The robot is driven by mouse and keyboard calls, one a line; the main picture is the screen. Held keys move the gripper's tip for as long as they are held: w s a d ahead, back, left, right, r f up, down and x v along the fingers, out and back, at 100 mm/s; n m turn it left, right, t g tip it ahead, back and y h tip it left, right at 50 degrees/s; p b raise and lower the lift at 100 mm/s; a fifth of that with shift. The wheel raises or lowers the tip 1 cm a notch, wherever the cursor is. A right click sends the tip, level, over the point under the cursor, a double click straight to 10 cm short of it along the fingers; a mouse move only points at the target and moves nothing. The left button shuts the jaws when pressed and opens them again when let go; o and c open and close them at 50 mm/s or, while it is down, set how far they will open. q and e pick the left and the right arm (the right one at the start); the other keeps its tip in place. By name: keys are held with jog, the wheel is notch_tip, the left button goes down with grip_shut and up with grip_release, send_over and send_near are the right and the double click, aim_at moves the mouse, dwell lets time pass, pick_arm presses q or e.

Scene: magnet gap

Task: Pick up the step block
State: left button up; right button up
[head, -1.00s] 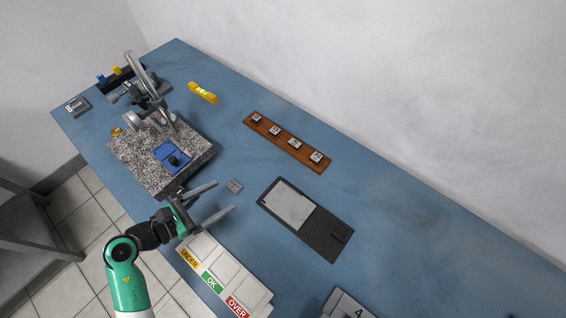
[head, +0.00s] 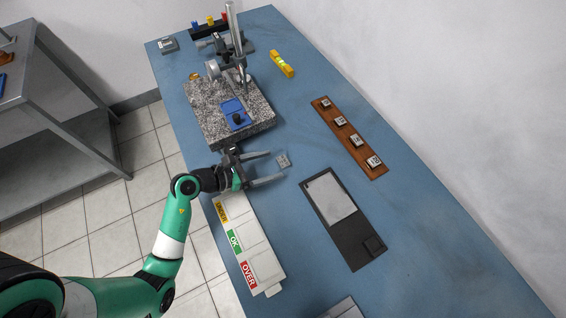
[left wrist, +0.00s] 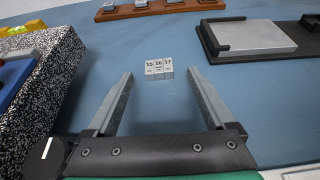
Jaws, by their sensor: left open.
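The step block (head: 283,160) is a small grey block lying on the blue table. In the left wrist view the step block (left wrist: 159,69) shows the numbers 15, 16 and 17 on its faces. My left gripper (head: 277,165) is open and empty, its fingers pointing toward the block. In the left wrist view the block is seen between the lines of the two fingers (left wrist: 159,76), close to their tips. I see no contact with either finger. My right gripper is in neither view.
A speckled granite plate (head: 212,110) with a dial stand and a blue piece is beside the gripper. A white UNDER/OK/OVER tray (head: 258,262) is nearby. A black case (head: 357,246) and a wooden rail (head: 335,127) with several blocks lie right of it.

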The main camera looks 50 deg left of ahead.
aim_at(284, 161)
pick_arm(q)
jog(key=b+x, duration=0.1)
jog(key=x, duration=0.3)
jog(key=shift+r, duration=0.1)
grip_shut()
